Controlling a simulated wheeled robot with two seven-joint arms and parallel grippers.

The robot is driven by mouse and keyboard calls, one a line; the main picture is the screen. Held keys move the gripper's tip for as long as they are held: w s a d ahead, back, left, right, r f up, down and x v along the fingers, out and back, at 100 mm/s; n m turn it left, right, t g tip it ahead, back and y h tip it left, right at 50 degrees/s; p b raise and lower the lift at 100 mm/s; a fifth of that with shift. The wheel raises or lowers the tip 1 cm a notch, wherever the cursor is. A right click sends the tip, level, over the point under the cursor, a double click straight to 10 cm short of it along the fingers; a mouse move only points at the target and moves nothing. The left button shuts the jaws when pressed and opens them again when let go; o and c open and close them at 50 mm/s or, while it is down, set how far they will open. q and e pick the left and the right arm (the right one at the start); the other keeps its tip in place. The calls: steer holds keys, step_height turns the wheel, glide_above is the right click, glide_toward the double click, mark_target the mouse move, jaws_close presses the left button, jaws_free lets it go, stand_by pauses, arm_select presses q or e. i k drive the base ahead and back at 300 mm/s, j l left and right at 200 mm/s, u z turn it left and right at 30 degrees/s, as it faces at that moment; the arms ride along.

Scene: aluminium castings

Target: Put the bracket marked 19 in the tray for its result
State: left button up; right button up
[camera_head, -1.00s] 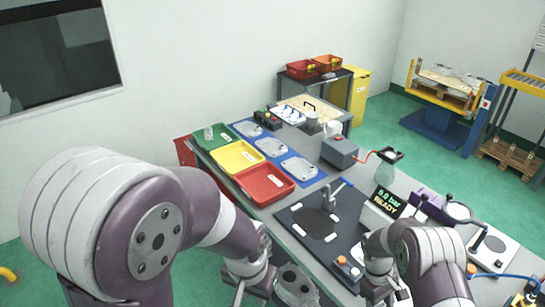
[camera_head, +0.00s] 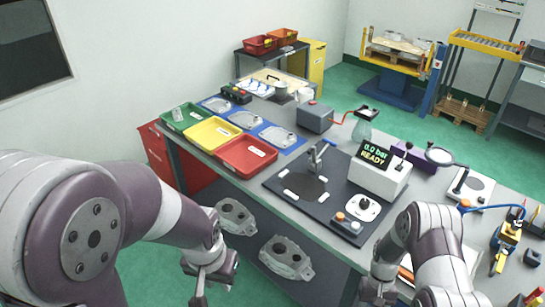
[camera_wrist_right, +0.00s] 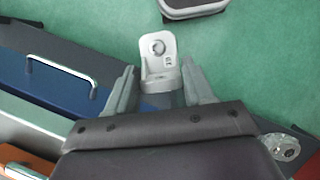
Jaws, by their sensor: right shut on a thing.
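A small light-grey bracket (camera_wrist_right: 158,50) with a round hole and a small dark marking stands out between the fingers of my right gripper (camera_wrist_right: 160,85) in the right wrist view. The marking is too small to read. The right gripper is shut on its lower part. In the head view this gripper (camera_head: 376,293) is low, by the bench's front edge, and the bracket is hidden there. A green tray (camera_head: 166,124), a yellow tray (camera_head: 213,133) and a red tray (camera_head: 232,165) stand in a row. The green tray holds a small pale piece. My left gripper (camera_head: 200,285) is low at the front; its opening is unclear.
Several castings lie on a blue mat (camera_head: 296,147) behind the trays.

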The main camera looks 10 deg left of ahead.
mark_target(186, 118)
steer(key=i+j, duration=0.2)
steer(key=j, duration=0.3)
steer(key=i+j, duration=0.2)
steer(key=j, duration=0.25)
steer(key=i+j, duration=0.2)
steer(key=j, duration=0.3)
steer(key=i+j, duration=0.2)
steer(key=j, duration=0.25)
steer(key=i+j, duration=0.2)
steer(key=j, duration=0.3)
steer(key=i+j, duration=0.2)
steer(key=j, duration=0.3)
steer(key=i+j, duration=0.2)
steer(key=j, duration=0.25)
steer(key=i+j, duration=0.2)
steer(key=j, duration=0.3)
